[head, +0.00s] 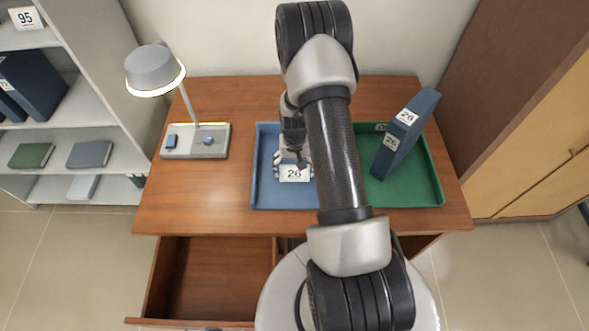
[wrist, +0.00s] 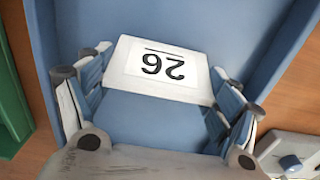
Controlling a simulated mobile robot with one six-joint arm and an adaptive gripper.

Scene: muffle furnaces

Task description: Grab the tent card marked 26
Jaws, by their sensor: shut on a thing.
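The white tent card marked 26 (head: 295,173) is at the blue tray (head: 266,198), near its front part. In the wrist view the card (wrist: 165,69) shows its number upside down, between my gripper's fingers. My gripper (head: 292,160) is over the blue tray, shut on the card, with a finger at each side edge. In the wrist view my gripper (wrist: 160,85) has the blue tray floor behind it. I cannot tell whether the card still touches the tray.
A green tray (head: 425,190) holds a dark blue binder (head: 408,133) with 26 labels, standing at right. A lamp (head: 155,70) stands on a base at left. A drawer (head: 210,280) is open below the desk. Shelves (head: 85,110) stand at left, a cabinet (head: 535,150) at right.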

